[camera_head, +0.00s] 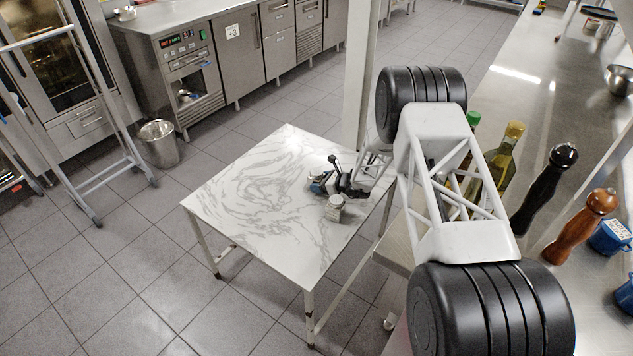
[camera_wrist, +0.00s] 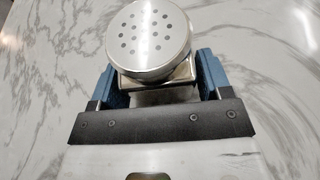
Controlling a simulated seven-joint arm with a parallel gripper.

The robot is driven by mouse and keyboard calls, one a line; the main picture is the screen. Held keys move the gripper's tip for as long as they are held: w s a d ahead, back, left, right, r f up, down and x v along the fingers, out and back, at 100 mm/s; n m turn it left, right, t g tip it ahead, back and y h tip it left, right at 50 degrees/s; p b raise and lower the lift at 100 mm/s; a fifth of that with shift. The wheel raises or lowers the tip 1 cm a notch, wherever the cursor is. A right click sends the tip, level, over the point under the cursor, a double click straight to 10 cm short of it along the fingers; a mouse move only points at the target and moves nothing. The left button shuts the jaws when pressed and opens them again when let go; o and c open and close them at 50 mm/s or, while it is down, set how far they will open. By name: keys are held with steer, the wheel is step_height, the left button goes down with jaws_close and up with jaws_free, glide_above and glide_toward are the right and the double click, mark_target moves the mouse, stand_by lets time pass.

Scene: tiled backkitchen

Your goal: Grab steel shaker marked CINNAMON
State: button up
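A steel shaker (camera_wrist: 149,40) with a round perforated lid and a squarish body stands between my gripper's two blue fingers in the wrist view. The fingers lie close along both sides of its body. I cannot tell whether they press on it. No marking on it is readable. In the head view my gripper (camera_head: 319,184) is low over the marble-patterned table (camera_head: 250,190), around a small silvery shape. A second small silvery container (camera_head: 335,209) stands on the table just nearer the camera; its label is too small to read.
The rest of the table top is clear. At right, a steel counter (camera_head: 500,105) holds bottles (camera_head: 508,155), a black mill (camera_head: 545,190), a wooden mill (camera_head: 580,228) and blue mugs (camera_head: 610,237). A bin (camera_head: 158,143) stands on the floor at left.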

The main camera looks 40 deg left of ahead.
steer(key=c, duration=0.7)
steer(key=shift+o, duration=0.2)
steer(key=shift+r, duration=0.15)
steer(key=shift+r, duration=4.9)
